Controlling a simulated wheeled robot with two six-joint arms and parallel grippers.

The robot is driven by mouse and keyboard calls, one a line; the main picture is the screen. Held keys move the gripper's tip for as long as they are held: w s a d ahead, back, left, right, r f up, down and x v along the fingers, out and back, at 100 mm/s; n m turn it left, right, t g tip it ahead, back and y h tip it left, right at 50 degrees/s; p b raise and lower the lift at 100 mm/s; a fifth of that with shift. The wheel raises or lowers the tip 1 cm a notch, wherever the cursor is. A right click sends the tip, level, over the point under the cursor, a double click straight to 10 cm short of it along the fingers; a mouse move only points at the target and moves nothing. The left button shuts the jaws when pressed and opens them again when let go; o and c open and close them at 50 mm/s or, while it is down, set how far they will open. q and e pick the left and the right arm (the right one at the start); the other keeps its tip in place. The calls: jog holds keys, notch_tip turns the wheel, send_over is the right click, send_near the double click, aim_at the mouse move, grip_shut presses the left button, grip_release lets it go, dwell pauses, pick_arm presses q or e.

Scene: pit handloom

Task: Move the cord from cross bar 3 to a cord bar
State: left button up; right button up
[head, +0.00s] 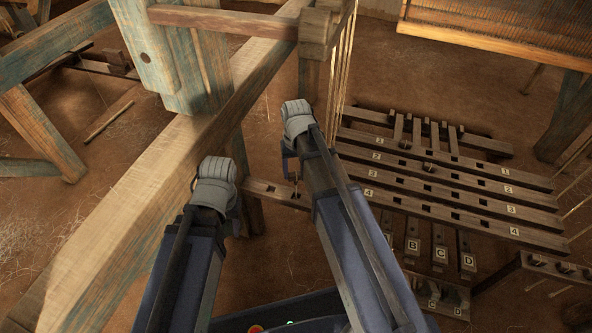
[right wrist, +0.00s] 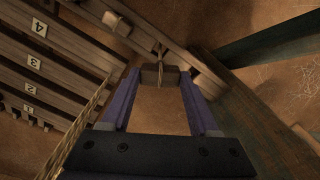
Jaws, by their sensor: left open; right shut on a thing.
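My right gripper (head: 292,168) reaches down over a short wooden bar with square holes (head: 262,188), beside the post of the big frame. In the right wrist view its blue fingers (right wrist: 160,76) are shut on a small wooden block (right wrist: 160,72). A thin cord (right wrist: 158,50) runs from this block up to the holed bar (right wrist: 190,62). Cross bar 3 (head: 455,194) lies to the right among the numbered cross bars; I see no cord clearly on it. My left gripper (head: 213,182) hangs left of the bar, open, its fingers mostly hidden by the wrist.
A thick slanting beam (head: 150,200) runs along the left. Vertical threads (head: 343,60) hang right of the post. Lettered treadles (head: 440,245) lie below cross bar 4 (head: 480,223). Another bar with knots (head: 540,262) stands at lower right. Bare earth floor lies between.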

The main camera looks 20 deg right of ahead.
aim_at(296, 184)
jog(key=shift+f+b, duration=4.4)
jog(key=shift+f, duration=0.25)
jog(key=o, duration=1.4)
jog(key=shift+r, duration=0.1)
notch_tip(296, 184, up, 8)
jog(key=p, duration=0.8)
notch_tip(296, 184, up, 7)
jog(key=p, duration=0.7)
jog(key=shift+f, duration=0.2)
jog(key=shift+a, duration=0.1)
